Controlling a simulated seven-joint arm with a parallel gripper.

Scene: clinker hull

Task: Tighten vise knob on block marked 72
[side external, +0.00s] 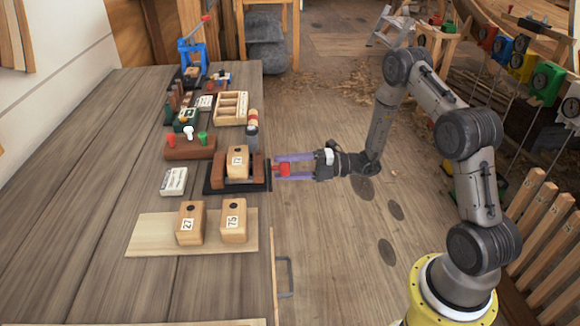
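A wooden block (238,158) sits upright between the brown jaws of a small vise (218,176) at the table's right edge. Its white label is small and seems to read 72. The vise's red knob (283,169) sticks out past the table edge. My gripper (286,168) reaches in from the right, with its purple fingers on either side of the knob. The fingers look apart, with small gaps to the knob; contact is too small to tell.
Blocks marked 27 (190,223) and 75 (233,221) stand on a light board (152,233) in front of the vise. A white labelled box (173,181) lies to its left. Behind are a brown stand with coloured knobs (190,148), a wooden tray (231,107) and a blue press (193,50).

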